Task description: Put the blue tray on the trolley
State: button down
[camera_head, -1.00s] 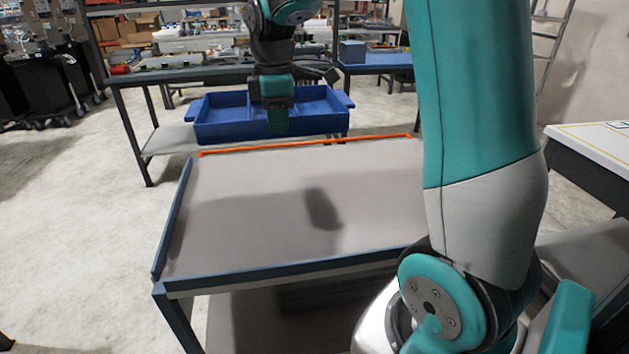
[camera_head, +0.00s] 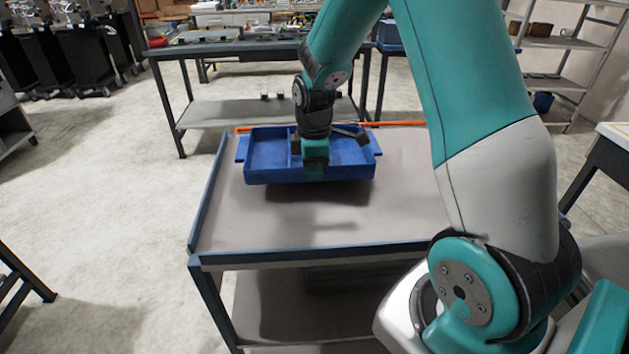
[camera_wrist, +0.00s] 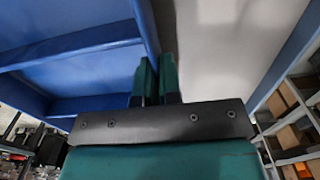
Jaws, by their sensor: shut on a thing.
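The blue tray (camera_head: 270,164) has compartments and a handle tab at each end. It is over the far half of the trolley's grey top (camera_head: 300,225) in the head view, roughly level. A dark shadow lies under its front edge, and I cannot tell whether it touches the top or hangs just above. My gripper (camera_head: 315,166) is shut on the tray's near wall. In the wrist view my gripper's fingers (camera_wrist: 155,82) close on the tray's wall, with the blue tray (camera_wrist: 75,70) filling the left.
A white-topped table (camera_head: 612,135) is at the right.

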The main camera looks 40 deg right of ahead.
jog(key=shift+f, duration=1.9)
jog(key=shift+f, duration=0.2)
jog(key=c, duration=1.3)
grip_release()
jog(key=shift+r, duration=0.1)
notch_tip(320, 180, up, 12)
jog(key=shift+f+b, duration=0.25)
jog(key=shift+b, duration=0.2)
jog(key=s+a+r+m+y, duration=0.1)
jog(key=s+a+r, duration=0.2)
jog(key=s+a, duration=0.3)
jog(key=s+a+r+m+y, duration=0.1)
jog(key=s+a+r, duration=0.2)
jog(key=a, duration=0.5)
jog(key=s+a+r+m+y, duration=0.1)
jog(key=s+a+m+y, duration=0.1)
jog(key=s+a, duration=0.6)
jog(key=s, duration=0.5)
jog(key=shift+s+a+r, duration=0.15)
jog(key=shift+a+r, duration=0.1)
